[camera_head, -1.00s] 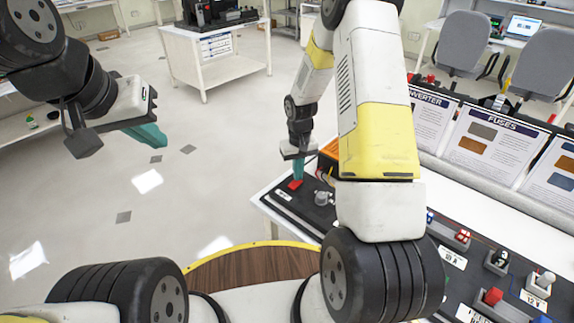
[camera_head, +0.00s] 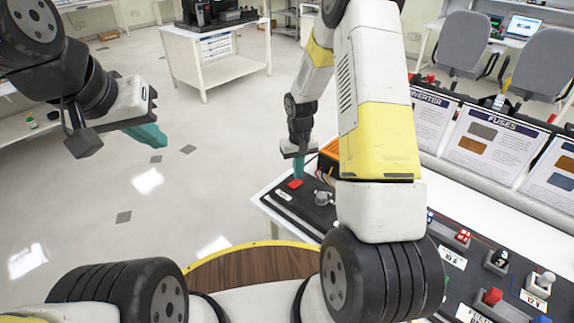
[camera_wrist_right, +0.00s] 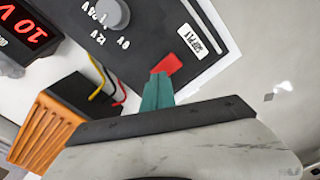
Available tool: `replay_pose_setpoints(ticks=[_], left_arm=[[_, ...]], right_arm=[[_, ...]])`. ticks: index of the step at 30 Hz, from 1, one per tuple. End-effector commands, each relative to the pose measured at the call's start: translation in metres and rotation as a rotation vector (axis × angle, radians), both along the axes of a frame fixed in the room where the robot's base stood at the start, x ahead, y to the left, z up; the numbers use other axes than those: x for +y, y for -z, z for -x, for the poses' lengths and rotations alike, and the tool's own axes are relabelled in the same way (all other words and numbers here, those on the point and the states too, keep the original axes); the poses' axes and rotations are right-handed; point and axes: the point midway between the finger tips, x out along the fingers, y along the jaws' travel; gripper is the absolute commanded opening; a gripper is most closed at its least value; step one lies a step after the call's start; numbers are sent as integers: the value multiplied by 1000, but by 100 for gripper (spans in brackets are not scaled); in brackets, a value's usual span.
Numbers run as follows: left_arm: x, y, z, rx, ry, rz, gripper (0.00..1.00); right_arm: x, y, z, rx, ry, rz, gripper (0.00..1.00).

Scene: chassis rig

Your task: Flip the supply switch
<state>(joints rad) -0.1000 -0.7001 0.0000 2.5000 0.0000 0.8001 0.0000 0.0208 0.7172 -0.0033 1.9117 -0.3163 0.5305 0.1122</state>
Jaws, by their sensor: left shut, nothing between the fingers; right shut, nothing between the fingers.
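The supply switch is a red rocker (camera_head: 295,184) on the dark panel (camera_head: 318,213) at the near left end of the bench. In the right wrist view the red switch (camera_wrist_right: 167,65) lies beside a white label reading SUPPLY (camera_wrist_right: 199,40). My right gripper (camera_head: 298,177) is shut and empty, pointing down with its teal fingertips at the switch. In the right wrist view the fingertips (camera_wrist_right: 158,80) overlap the switch's near edge; I cannot tell whether they touch it. My left gripper (camera_head: 150,135) is shut and empty, in the air over the floor at the left.
A grey knob (camera_wrist_right: 113,14) with voltage marks sits beside the switch, near a red-digit display (camera_wrist_right: 28,35). An orange-finned box (camera_wrist_right: 45,130) with red and yellow wires stands close to my right gripper. Information boards (camera_head: 490,145) line the bench's back.

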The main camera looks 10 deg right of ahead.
Motion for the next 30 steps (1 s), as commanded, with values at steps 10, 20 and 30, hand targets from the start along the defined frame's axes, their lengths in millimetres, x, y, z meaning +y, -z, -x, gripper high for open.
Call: replay_pose_setpoints(ticks=[10,20,30], left_arm=[[0,0,0,0,0,0,0],[0,0,0,0,0,0,0],[0,0,0,0,0,0,0]], right_arm=[[0,-29,0,-1,1,0,0],[0,-52,0,0,0,0,0],[0,-54,0,0,0,0,0]])
